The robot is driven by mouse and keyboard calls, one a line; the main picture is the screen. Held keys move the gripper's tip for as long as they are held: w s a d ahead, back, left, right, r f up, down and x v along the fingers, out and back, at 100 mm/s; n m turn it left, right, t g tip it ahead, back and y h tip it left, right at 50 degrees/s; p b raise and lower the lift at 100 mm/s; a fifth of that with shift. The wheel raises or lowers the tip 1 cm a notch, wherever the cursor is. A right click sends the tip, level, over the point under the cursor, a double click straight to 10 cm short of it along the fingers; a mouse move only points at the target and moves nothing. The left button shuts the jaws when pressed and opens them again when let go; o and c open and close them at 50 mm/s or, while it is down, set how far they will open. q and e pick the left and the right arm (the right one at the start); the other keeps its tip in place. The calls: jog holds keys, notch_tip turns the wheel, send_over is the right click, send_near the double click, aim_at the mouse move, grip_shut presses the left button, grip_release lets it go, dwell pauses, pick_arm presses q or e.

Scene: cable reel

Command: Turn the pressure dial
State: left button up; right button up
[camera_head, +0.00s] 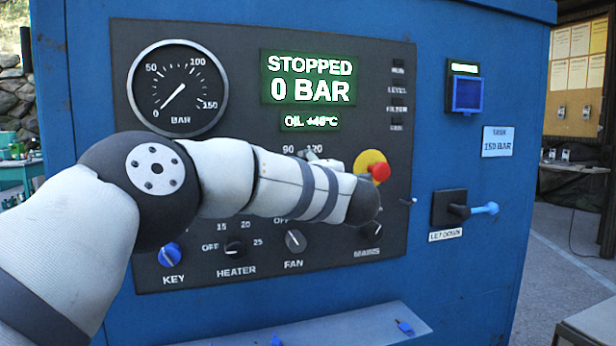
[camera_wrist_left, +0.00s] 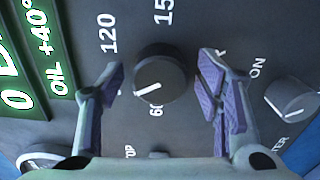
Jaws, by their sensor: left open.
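The pressure dial (camera_wrist_left: 165,75) is a dark round knob with a white pointer line. In the left wrist view it stands between my left gripper's open fingers (camera_wrist_left: 163,84), one finger to each side, and contact cannot be told. Its pointer line aims toward the lower left of that view. The numbers 120, 15 and 60 show around it, partly cut off or covered. In the head view my left arm hides the dial; only the 90 and 120 marks show above the arm. My right gripper is not in view.
The display (camera_head: 309,78) reads STOPPED, 0 BAR. The round gauge (camera_head: 178,88) has its needle near 0. A red emergency button (camera_head: 379,171) sits close beside my left arm. Heater (camera_head: 235,248) and fan (camera_head: 295,240) knobs lie below. A label (camera_head: 497,142) reads 150 BAR.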

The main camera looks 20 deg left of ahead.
pick_arm(q)
jog(key=v, duration=1.2)
